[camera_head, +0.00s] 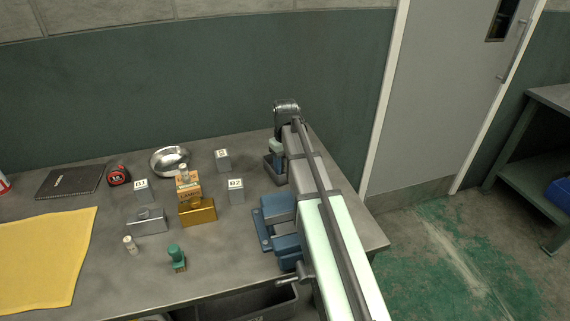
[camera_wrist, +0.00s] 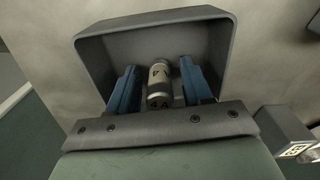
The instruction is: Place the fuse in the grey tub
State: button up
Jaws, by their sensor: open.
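The fuse (camera_wrist: 159,85) is a small pale metallic cylinder with dark markings. In the wrist view it is inside the grey tub (camera_wrist: 84,62), between my fingers, with a visible gap on each side. My gripper (camera_wrist: 158,66) is open, its blue fingers reaching into the tub. In the head view, the tub (camera_head: 269,173) stands near the right back of the bench, and my gripper (camera_head: 277,150) is over it. The fuse is hidden there by my gripper and the tub wall. I cannot tell whether the fuse's lower end touches the tub floor.
A blue vise (camera_head: 268,228) stands in front of the tub, beside my arm. Labelled grey blocks (camera_head: 236,190), a gold block (camera_head: 198,211), a small box (camera_head: 188,187), a silver bowl (camera_head: 169,161), a small cylinder (camera_head: 130,245) and a yellow cloth (camera_head: 45,260) lie left.

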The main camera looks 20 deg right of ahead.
notch_tip(320, 180, up, 12)
jog(key=shift+r, duration=0.2)
dwell(0.7)
dwell(6.6)
